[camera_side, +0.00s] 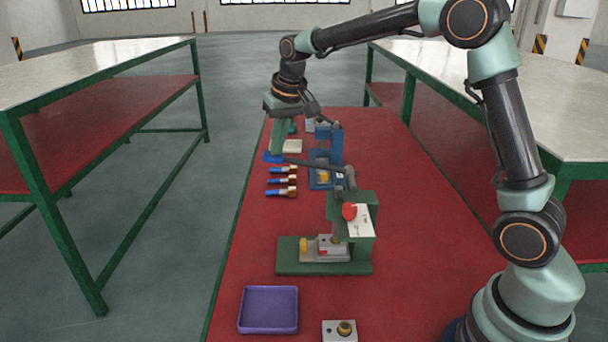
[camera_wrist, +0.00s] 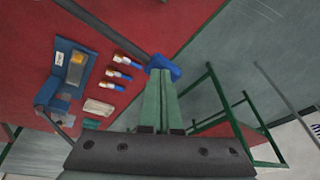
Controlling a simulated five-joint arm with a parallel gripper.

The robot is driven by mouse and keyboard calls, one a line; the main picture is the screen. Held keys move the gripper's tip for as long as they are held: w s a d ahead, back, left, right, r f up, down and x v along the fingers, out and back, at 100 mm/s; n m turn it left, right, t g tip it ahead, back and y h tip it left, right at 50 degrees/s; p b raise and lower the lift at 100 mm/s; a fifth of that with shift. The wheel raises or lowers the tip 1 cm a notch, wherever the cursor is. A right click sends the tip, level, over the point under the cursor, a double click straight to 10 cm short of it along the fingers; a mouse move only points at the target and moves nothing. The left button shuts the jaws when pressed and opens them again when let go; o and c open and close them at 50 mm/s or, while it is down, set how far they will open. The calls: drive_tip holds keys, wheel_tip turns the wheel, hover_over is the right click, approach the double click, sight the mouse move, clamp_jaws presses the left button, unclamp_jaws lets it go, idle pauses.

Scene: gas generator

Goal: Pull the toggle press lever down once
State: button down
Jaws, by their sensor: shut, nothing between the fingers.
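The green toggle press (camera_side: 366,226) stands on the red bench with its dark lever (camera_side: 318,165) reaching left from the top to a blue handle (camera_side: 272,157). The lever looks close to level in the side view. My gripper (camera_side: 277,150) points down with its green fingers shut and empty. Its tips are right at the top of the blue handle; I cannot tell whether they touch it. In the wrist view, the fingertips (camera_wrist: 158,72) overlap the blue handle (camera_wrist: 172,69), and the lever (camera_wrist: 105,32) runs to the upper left.
A blue press (camera_side: 325,165) stands farther back, with several brass-tipped parts (camera_side: 283,181) to its left. A purple tray (camera_side: 268,310) and a small white block (camera_side: 340,332) sit in front. The bench's left edge is close to the handle.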

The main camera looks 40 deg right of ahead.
sight(278, 157)
drive_tip(key=shift+f, duration=0.2)
drive_tip(key=shift+s+a+x, duration=0.1)
drive_tip(key=shift+x, duration=0.55)
drive_tip(key=shift+s+a+x, duration=0.1)
drive_tip(key=shift+s+x, duration=0.05)
drive_tip(key=shift+x, duration=0.55)
drive_tip(key=shift+f, duration=0.15)
drive_tip(key=shift+f, duration=1.2)
drive_tip(key=shift+r, duration=2.75)
